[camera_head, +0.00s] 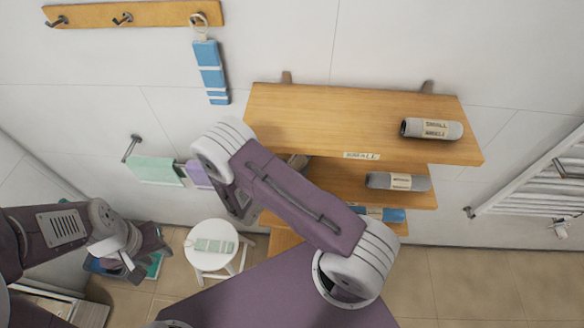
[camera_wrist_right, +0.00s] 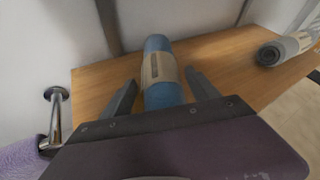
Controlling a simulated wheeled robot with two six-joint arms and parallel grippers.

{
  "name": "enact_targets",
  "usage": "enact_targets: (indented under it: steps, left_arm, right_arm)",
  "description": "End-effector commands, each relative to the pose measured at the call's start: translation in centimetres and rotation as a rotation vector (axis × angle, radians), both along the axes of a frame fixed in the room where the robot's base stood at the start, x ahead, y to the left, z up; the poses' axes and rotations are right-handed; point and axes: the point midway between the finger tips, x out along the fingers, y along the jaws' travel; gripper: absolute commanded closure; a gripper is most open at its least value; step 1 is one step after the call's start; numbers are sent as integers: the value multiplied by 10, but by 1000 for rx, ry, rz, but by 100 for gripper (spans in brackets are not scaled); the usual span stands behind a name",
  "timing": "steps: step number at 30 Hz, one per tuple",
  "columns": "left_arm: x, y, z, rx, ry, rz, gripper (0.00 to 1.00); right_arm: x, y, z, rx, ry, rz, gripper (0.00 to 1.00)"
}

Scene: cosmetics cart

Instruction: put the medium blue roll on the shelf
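A blue roll with a beige label (camera_wrist_right: 158,75) lies on a wooden shelf (camera_wrist_right: 95,85) in the right wrist view. My right gripper (camera_wrist_right: 160,88) has its fingers apart on either side of the roll, with visible gaps. In the head view my right arm hides this roll and most of that gripper. The shelf unit's top board (camera_head: 330,115) has a "SMALL" label on its front edge. The middle board (camera_head: 345,180) is below it, partly covered by my arm. My left gripper (camera_head: 137,262) hangs at the lower left, away from the shelves; its finger gap is unclear.
Grey rolls lie on the top board (camera_head: 432,129) and the middle board (camera_head: 398,181). A blue item (camera_head: 393,214) shows lower down. A blue towel (camera_head: 211,72) hangs from a hook rack. A towel rail (camera_head: 131,147), white stool (camera_head: 205,262) and radiator (camera_head: 540,185) stand around.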

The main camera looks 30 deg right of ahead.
Motion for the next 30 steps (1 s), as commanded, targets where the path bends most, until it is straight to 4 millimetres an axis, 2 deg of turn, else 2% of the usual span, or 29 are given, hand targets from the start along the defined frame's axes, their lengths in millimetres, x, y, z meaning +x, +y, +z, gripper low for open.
enact_targets:
  steps: [4,7,11,21,25,30]
  left_arm:
    - [0,0,1,0,0,0,64]
    - [0,0,8,0,0,0,64]
    - [0,0,-8,0,0,0,64]
    - [0,0,-31,0,0,0,64]
    - [0,0,-34,0,0,0,64]
    - [0,0,-34,0,0,0,64]
  right_arm:
    - [0,0,1,0,0,0,31]
    - [0,0,9,0,0,0,31]
    - [-9,19,9,2,-3,6,31]
    - [-46,80,38,4,-4,4,31]
    - [-54,92,46,1,-2,3,31]
    - [-57,96,49,0,0,0,31]
